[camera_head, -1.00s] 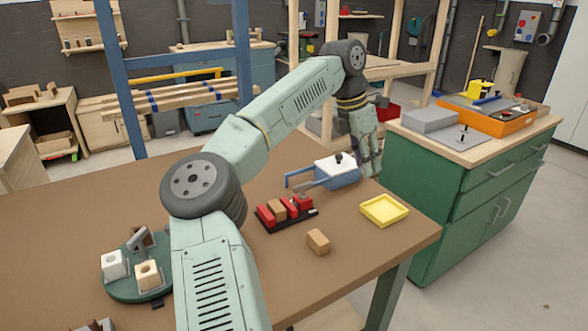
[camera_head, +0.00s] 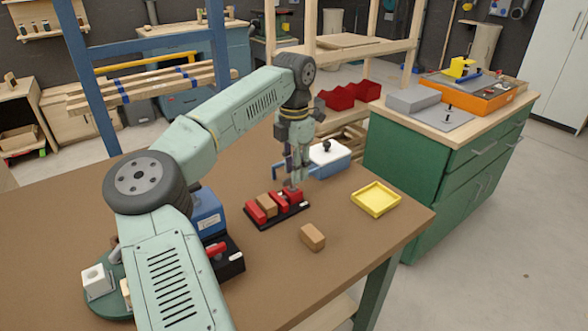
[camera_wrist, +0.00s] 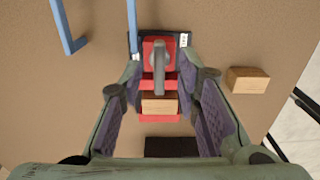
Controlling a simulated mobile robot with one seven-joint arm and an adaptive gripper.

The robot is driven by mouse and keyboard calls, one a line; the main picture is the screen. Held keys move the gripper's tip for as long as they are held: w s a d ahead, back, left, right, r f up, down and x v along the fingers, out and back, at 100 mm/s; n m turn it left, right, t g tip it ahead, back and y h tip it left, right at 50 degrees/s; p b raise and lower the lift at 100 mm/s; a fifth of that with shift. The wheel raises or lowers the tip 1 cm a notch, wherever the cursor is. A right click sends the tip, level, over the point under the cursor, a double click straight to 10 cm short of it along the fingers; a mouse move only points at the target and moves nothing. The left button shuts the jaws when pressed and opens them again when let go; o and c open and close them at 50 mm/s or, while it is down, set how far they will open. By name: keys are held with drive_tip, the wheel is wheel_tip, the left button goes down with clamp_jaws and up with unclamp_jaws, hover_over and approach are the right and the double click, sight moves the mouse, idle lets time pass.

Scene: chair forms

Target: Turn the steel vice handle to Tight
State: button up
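The vice is a black base (camera_head: 277,214) with red jaws (camera_head: 256,210) and a wooden block (camera_head: 267,204) between them, on the brown table. In the wrist view its steel handle (camera_wrist: 160,68) is a grey bar over the far red block (camera_wrist: 150,46). A small white label (camera_wrist: 184,41) on the base there is too small to read. My gripper (camera_head: 295,184) points down over the vice's right end. In the wrist view my gripper (camera_wrist: 162,78) is open, with one finger on each side of the handle. I cannot tell whether either finger touches it.
A loose wooden block (camera_head: 312,237) and a yellow tray (camera_head: 376,199) are right of the vice. A blue box with a white lid (camera_head: 329,154) stands close behind. A blue device with a red lever (camera_head: 216,249) is at left, partly behind my arm, near a green round plate (camera_head: 100,302).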

drive_tip(key=shift+f, duration=0.75)
drive_tip(key=shift+c, duration=0.4)
clamp_jaws()
